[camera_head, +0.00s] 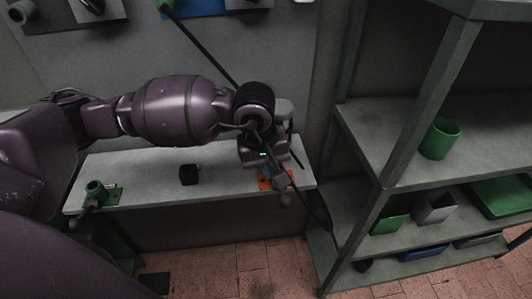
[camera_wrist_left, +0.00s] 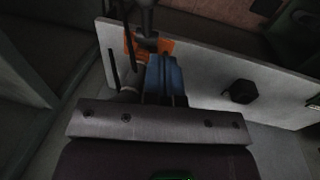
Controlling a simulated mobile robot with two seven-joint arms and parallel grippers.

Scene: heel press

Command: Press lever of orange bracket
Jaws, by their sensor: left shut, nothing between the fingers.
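The orange bracket (camera_head: 266,184) is on the right end of the grey bench, partly hidden by my left gripper and a dark grey lever-like part (camera_head: 283,188) above it. In the left wrist view, the orange bracket (camera_wrist_left: 165,46) shows beyond the fingers, with a dark upright part (camera_wrist_left: 146,22) at it. My left gripper (camera_head: 271,169) is shut and empty, pointing down just over the bracket. My right gripper is not in view.
The bench (camera_head: 142,169) also carries a black block-like object (camera_head: 189,175) and a green bracket (camera_head: 99,192) at its left end. Grey shelves with a green cup (camera_head: 439,138) and several bins stand at the right. Dark cables hang near the bench's right end.

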